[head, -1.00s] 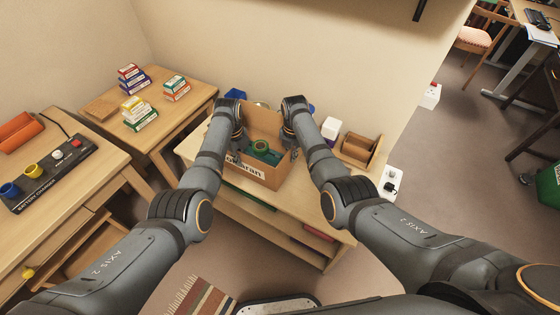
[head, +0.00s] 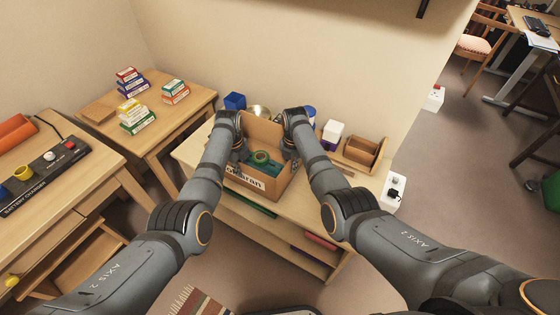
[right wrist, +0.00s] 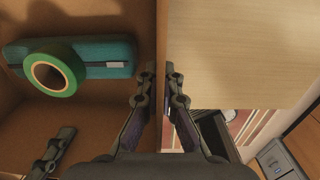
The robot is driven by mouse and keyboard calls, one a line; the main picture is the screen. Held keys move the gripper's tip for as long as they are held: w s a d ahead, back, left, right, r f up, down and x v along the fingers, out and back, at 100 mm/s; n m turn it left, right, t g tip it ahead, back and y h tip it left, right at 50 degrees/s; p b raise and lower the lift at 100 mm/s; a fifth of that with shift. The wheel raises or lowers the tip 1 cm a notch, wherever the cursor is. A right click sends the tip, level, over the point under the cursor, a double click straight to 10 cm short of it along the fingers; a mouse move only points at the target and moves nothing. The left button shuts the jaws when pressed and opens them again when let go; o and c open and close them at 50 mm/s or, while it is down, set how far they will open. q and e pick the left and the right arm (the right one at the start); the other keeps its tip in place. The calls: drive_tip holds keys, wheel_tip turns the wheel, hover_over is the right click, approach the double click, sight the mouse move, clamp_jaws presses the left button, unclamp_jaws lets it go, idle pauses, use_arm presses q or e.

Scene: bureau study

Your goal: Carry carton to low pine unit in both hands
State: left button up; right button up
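The open brown carton (head: 270,186) shows over the low pine unit (head: 318,214), near its front edge. It looks level; I cannot tell whether its base touches the top. Inside lie a roll of green tape (right wrist: 50,68) and a teal case (right wrist: 106,58). My right gripper (right wrist: 160,82) has one finger inside and one outside the carton's right wall, closed on it. My left gripper (head: 240,163) is at the opposite wall, with a finger inside the carton. Its outer finger is hidden, but it appears closed on that wall.
A side table with small boxes (head: 138,120) is left. A white box with a plug (head: 395,193) stands beyond the unit's right end.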

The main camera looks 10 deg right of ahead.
use_arm(q)
drive_tip(key=shift+o, duration=1.2)
drive_tip(key=shift+a, duration=0.2)
use_arm(e)
drive_tip(key=shift+o, duration=1.2)
drive_tip(key=shift+d, duration=0.15)
use_arm(q)
drive_tip(key=shift+o, duration=1.2)
use_arm(e)
drive_tip(key=shift+o, duration=1.2)
use_arm(q)
drive_tip(key=shift+o, duration=0.2)
drive_tip(key=shift+d+r, duration=0.1)
drive_tip(key=shift+r, duration=0.05)
use_arm(e)
drive_tip(key=shift+o, duration=0.2)
drive_tip(key=shift+r, duration=0.15)
use_arm(q)
wheel_tip(320, 180, up, 12)
use_arm(e)
wheel_tip(320, 180, up, 12)
drive_tip(key=shift+f, duration=0.1)
